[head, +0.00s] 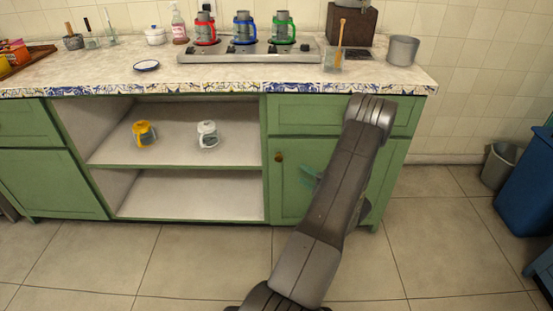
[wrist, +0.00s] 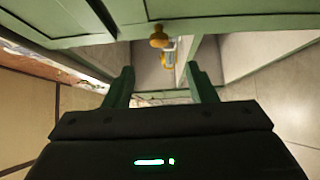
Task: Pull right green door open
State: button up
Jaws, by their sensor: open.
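The right green door (head: 286,200) is shut in the lower right of the counter, below a green drawer front. Its round brass knob (head: 278,157) sits near the door's upper left edge. My gripper (head: 306,173) is in front of this door, right of and slightly below the knob; my arm hides much of the door's right side. In the wrist view my gripper (wrist: 160,70) is open, with two green fingers apart and nothing between them. The knob (wrist: 158,37) shows beyond the fingertips, roughly centred between them and not gripped.
Open shelves left of the door hold a yellow mug (head: 144,132) and a white mug (head: 208,134). A stove (head: 250,52) with several kettles stands on the counter (head: 110,72). A blue bin (head: 525,180) is at far right. The tiled floor (head: 190,265) in front is clear.

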aim_at(280, 160)
jog(key=b+x, duration=0.1)
jog(key=x, duration=1.2)
jog(key=shift+w+a, duration=0.2)
jog(key=shift+a, duration=0.05)
grip_shut()
jog(key=shift+s+b, duration=0.15)
jog(key=shift+b, duration=0.15)
